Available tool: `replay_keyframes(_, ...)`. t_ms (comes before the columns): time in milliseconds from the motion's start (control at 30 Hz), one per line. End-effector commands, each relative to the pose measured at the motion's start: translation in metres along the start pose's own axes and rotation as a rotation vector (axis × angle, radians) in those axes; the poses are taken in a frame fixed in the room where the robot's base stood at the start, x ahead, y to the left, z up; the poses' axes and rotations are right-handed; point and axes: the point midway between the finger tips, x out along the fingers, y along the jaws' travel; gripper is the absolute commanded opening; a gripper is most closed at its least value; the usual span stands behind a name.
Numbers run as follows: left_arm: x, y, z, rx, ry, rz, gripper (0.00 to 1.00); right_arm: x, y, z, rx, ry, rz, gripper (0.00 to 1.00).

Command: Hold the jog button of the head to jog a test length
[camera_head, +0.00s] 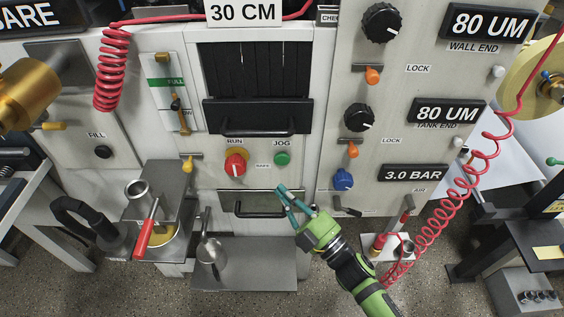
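The JOG button (282,158) is a small green round button on the white machine front, under its JOG label. A red RUN knob (235,165) on a yellow disc sits to its left. My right gripper (283,194) is green with teal fingers, below the jog button in the picture and apart from it. Its two fingers point up and left, with a narrow gap between the tips and nothing seen between them. The gripper overlaps the right end of a dark drawer handle in the picture; I cannot tell whether it touches. My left gripper is not in view.
A black handle bar (258,117) juts out above the buttons. A metal shelf (262,275) with a scoop (210,250) is below. A red coiled hose (440,225) hangs at the right. A red-handled tool (146,232) stands at the left. The panel around the jog button is clear.

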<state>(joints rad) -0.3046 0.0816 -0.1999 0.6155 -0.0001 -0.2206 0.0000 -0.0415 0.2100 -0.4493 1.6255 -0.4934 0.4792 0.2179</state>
Motion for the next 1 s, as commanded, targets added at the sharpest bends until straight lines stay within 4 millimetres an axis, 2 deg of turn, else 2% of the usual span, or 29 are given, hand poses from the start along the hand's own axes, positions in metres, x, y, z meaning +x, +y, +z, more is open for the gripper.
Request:
replay_keyframes(200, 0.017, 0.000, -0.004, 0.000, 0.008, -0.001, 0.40, 0.022, 0.015, 0.019, -0.002, 0.001, 0.000, 0.00)
replay_keyframes(433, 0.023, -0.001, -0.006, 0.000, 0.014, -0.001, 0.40, 0.037, 0.027, 0.029, -0.001, 0.000, 0.000, 0.00)
replay_keyframes(1000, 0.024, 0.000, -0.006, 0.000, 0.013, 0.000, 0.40, 0.041, 0.030, 0.031, 0.001, -0.001, 0.000, 0.00)
